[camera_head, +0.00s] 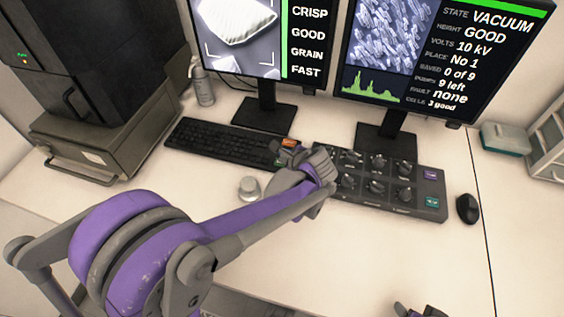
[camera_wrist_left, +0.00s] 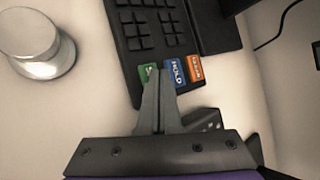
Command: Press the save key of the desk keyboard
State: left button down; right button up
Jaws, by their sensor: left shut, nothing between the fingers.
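The black desk keyboard (camera_head: 212,141) lies below the left monitor. Its right end carries coloured keys: a green key (camera_wrist_left: 147,72), a blue HOLD key (camera_wrist_left: 175,73) and an orange key (camera_wrist_left: 194,69). The orange key (camera_head: 289,143) and green key (camera_head: 280,162) also show in the head view. The green key's label is mostly hidden by a finger, so I cannot read it as save. My left gripper (camera_wrist_left: 158,74) is shut and empty, its tips over or at the green key's edge; contact cannot be told. My right gripper (camera_head: 420,311) barely shows at the bottom edge.
A knob panel (camera_head: 390,185) stands right of the keyboard, close to my left gripper. A round metal-topped knob (camera_head: 249,188) stands in front of the keyboard. A mouse (camera_head: 467,208) lies at the right. The front of the desk is bare around my arm.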

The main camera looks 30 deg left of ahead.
pick_arm(q)
jog(key=shift+f, duration=0.25)
pick_arm(e)
jog(key=shift+f, duration=0.2)
pick_arm(q)
jog(key=shift+r, duration=0.1)
jog(key=shift+r+p, duration=0.45)
jog(key=shift+r, duration=0.3)
pick_arm(e)
jog(key=shift+r, duration=0.65)
pick_arm(q)
jog(key=shift+r+p, duration=1.9)
jog(key=shift+r, duration=0.65)
pick_arm(e)
jog(key=shift+w+r, duration=0.2)
jog(key=shift+r, duration=1.8)
